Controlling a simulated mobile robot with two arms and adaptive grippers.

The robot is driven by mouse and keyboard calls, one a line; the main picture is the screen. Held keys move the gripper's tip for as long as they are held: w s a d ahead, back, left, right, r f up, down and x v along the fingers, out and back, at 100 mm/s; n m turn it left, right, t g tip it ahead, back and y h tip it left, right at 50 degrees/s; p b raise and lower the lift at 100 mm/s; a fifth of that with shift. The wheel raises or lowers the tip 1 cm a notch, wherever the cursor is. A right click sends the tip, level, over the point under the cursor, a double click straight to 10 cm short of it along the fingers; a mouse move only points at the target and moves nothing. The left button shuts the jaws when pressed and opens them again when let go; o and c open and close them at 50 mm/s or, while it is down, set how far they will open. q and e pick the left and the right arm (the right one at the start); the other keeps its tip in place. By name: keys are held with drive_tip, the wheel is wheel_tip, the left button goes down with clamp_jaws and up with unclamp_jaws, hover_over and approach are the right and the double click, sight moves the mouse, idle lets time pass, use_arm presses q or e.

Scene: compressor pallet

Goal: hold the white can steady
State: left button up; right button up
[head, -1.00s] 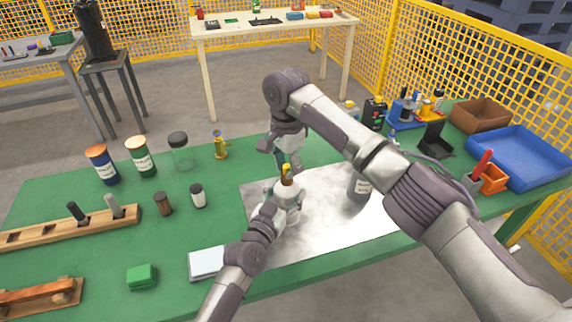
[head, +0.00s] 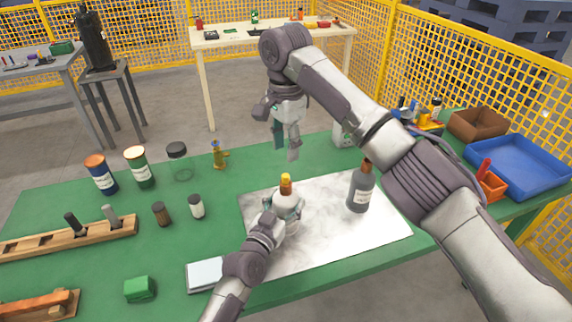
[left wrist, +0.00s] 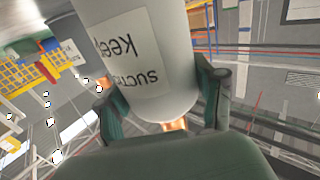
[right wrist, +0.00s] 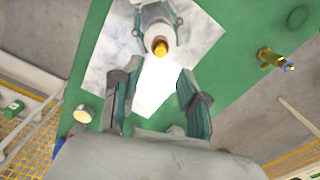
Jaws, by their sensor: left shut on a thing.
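The white can (head: 291,203) is upright at the front-left part of the pale metal sheet (head: 330,240), with a brown neck and yellow top. My left gripper (head: 284,212) is shut around it. In the left wrist view the can (left wrist: 150,60) sits between the fingers, its printed label inverted. My right gripper (head: 286,150) hangs behind and above the can, with its fingers apart and nothing visible in them. In the right wrist view the can's yellow top (right wrist: 159,46) shows beyond the open fingers, with a bright white patch between them.
A grey bottle (head: 361,190) stands right of the can on the sheet. Left are small jars (head: 196,207), a clear dark-lidded jar (head: 179,163), a brass fitting (head: 219,156), a white pad (head: 205,274) and a green block (head: 139,288). A blue tray (head: 520,166) is far right.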

wheel_tip(320, 180, up, 4)
drive_tip(key=shift+f, duration=0.2)
use_arm(q)
drive_tip(key=o, duration=1.6)
drive_tip(key=shift+o, duration=0.2)
